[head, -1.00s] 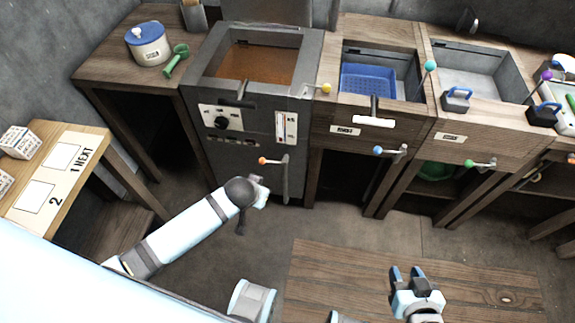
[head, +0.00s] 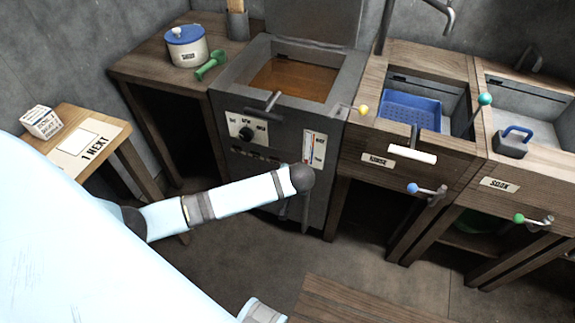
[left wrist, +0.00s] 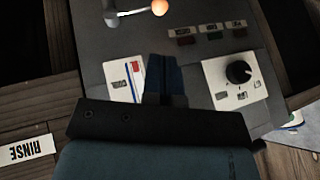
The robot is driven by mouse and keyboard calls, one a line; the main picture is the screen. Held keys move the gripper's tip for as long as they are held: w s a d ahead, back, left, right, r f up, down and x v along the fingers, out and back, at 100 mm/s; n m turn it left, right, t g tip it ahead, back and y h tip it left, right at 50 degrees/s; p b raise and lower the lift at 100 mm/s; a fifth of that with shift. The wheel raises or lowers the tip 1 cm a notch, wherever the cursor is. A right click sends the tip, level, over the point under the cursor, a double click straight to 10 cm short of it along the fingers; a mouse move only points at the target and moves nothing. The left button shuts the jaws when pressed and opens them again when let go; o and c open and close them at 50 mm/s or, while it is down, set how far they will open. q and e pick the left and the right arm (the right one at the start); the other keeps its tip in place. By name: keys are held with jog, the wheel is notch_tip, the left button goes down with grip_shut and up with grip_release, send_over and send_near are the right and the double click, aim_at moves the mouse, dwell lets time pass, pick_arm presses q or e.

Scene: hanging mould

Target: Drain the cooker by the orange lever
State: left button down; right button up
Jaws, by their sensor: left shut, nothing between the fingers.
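The cooker (head: 232,165) is a dark grey box with brown liquid (head: 295,78) in its open basin. Its front panel carries a black dial (head: 245,134) and a gauge (head: 313,148). The orange lever's ball (left wrist: 159,7) shows at the top edge of the left wrist view, on a short metal rod. In the head view my arm hides this lever. My left gripper (left wrist: 160,60) is shut and empty in front of the cooker panel, its tips apart from the orange ball in the picture. My right gripper is out of view.
A rinse station with a blue basket (head: 410,108) and a blue-knobbed lever (head: 413,188) stands right of the cooker. A soak basin with a green-knobbed lever (head: 519,218) is further right. A white pot (head: 187,48) and green scoop (head: 211,66) sit on the left counter.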

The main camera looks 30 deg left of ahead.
pick_arm(q)
jog(key=b+x, duration=0.3)
jog(key=x, duration=1)
jog(key=shift+b, duration=0.35)
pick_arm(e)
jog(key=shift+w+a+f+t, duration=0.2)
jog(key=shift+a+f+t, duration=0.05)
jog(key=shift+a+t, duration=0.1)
pick_arm(q)
jog(key=shift+a+f, duration=0.15)
jog(key=shift+f, duration=0.05)
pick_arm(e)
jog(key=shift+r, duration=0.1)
